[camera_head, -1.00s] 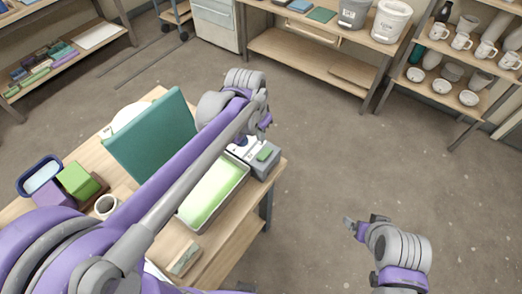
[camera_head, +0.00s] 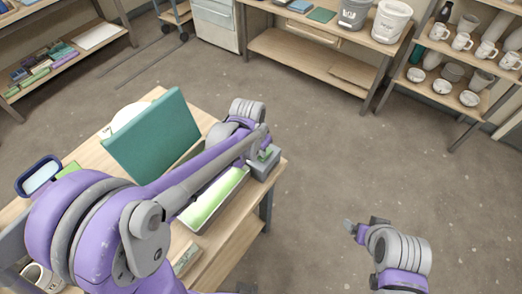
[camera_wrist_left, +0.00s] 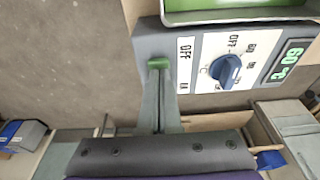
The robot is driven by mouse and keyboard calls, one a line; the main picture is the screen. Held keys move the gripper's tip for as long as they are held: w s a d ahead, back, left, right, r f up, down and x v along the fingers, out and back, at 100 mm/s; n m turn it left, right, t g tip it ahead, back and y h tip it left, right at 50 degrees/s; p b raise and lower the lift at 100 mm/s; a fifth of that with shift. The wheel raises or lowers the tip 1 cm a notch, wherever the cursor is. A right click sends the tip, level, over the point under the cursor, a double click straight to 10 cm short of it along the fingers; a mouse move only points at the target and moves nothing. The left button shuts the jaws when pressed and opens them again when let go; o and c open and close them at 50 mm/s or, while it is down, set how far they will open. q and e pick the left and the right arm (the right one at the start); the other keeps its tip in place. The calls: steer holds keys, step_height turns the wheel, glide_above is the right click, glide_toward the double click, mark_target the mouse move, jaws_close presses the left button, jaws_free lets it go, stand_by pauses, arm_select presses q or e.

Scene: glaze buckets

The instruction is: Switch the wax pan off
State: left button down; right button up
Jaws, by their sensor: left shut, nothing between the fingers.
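The wax pan (camera_head: 225,196) is a metal tray of pale green wax on the wooden table. Its grey control box (camera_head: 262,170) sits at the pan's far right end. In the left wrist view the control box (camera_wrist_left: 205,45) carries a green switch (camera_wrist_left: 158,63) beside an "OFF" label, a blue knob (camera_wrist_left: 226,70) and a lit display (camera_wrist_left: 288,60) reading 60 °C. My left gripper (camera_wrist_left: 160,76) is shut and empty, its fingertips at the green switch; contact is not certain. My right gripper (camera_head: 353,230) hangs over the floor, away from the table; its jaws are unclear.
A teal board (camera_head: 152,135) stands upright on the table left of my left arm. A blue-rimmed tray (camera_head: 40,176) and a mug (camera_head: 42,278) are at the table's left. Shelves with buckets (camera_head: 390,20) and cups (camera_head: 462,42) stand behind. The floor on the right is clear.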

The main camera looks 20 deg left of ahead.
arm_select(q)
steer(key=shift+s+a+f+t, duration=0.1)
steer(key=shift+s+f+t, duration=0.2)
steer(key=shift+f, duration=0.25)
steer(key=shift+w+r, duration=0.1)
steer(key=shift+r, duration=0.15)
steer(key=shift+w, duration=0.25)
steer(key=shift+w+d+r, duration=0.3)
steer(key=shift+w, duration=0.15)
arm_select(e)
steer(key=shift+s+f, duration=0.1)
steer(key=shift+f, duration=0.2)
